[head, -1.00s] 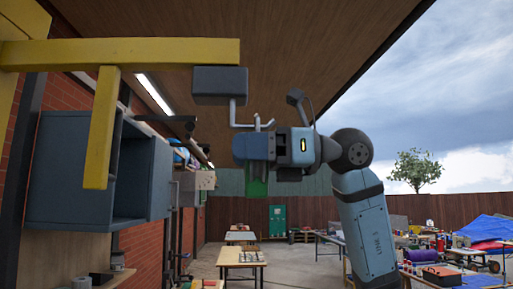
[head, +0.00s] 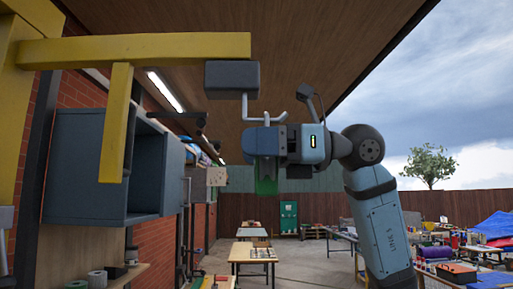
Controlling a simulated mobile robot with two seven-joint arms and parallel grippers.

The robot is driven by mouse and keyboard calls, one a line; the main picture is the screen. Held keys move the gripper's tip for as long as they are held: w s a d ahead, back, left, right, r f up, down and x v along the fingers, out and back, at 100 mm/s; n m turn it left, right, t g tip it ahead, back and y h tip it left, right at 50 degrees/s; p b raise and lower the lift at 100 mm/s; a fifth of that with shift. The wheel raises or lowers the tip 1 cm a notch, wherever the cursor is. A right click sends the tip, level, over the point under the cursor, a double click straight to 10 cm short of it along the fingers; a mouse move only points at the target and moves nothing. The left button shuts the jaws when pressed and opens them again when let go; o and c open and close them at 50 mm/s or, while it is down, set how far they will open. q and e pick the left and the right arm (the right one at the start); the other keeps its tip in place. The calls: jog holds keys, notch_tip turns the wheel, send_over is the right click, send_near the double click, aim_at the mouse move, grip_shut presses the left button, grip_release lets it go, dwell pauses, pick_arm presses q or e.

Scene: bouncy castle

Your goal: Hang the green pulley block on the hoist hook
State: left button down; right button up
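The hoist hook (head: 245,108) is a grey bent rod hanging under a dark box (head: 232,77) at the end of a yellow beam (head: 150,48). My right gripper (head: 266,141) is just below and right of the hook, with its fingers pointing left. The green pulley block (head: 266,181) shows under the fingers, and its upper part is hidden behind them. The gripper appears shut on it. Thin grey pieces rise above the gripper near the hook's tip; I cannot tell whether block and hook touch. My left gripper is out of view.
A blue-grey open cabinet (head: 85,160) hangs on the brick wall at left, below the yellow frame. Worktables (head: 254,252) stand further back. A cluttered table with a blue tarp (head: 492,226) is at right.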

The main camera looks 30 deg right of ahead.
jog(key=shift+d, duration=0.1)
jog(key=shift+s+d+f, duration=0.1)
jog(key=shift+s+d, duration=0.1)
jog(key=shift+d, duration=0.1)
jog(key=b+v, duration=0.4)
jog(key=v, duration=0.9)
